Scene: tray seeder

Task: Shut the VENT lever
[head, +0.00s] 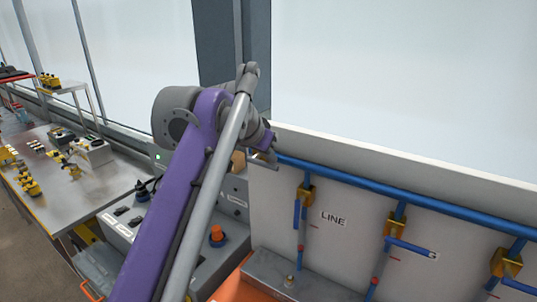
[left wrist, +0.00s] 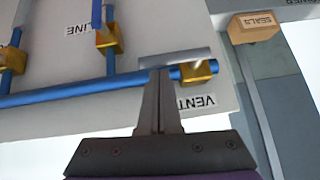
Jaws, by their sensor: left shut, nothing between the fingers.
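The VENT label (left wrist: 196,102) shows upside down in the left wrist view, beside a brass valve (left wrist: 198,70) on the blue pipe (left wrist: 80,88). A grey bar (left wrist: 175,57), which looks like the VENT lever, lies in front of this valve, roughly along the pipe. My left gripper (left wrist: 158,75) is shut and empty, its fingertips at the bar's edge; I cannot tell whether they touch it. In the head view my left gripper (head: 268,153) is at the panel's near left end, and my arm hides the VENT valve. My right gripper is out of view.
The LINE valve (head: 305,195) and more brass valves with blue levers sit along the white panel (head: 345,190) to the right. A SEALS box (left wrist: 255,27) is close by. A grey machine with an orange knob (head: 217,236) stands below. A metal table (head: 90,180) is at left.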

